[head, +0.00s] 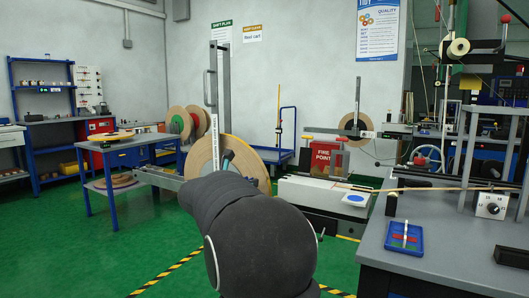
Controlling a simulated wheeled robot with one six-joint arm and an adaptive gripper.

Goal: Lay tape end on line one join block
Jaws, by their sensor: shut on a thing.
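A large tan tape reel (203,158) stands upright in the middle, with a pale vertical strip in front of it. I cannot make out a loose tape end.
A grey bench (440,235) with a blue tray (403,238) and a dial box (490,206) stands at the right. A blue-legged cart (110,168) stands left of the reels. Striped floor tape (170,272) crosses the green floor, which is clear at lower left.

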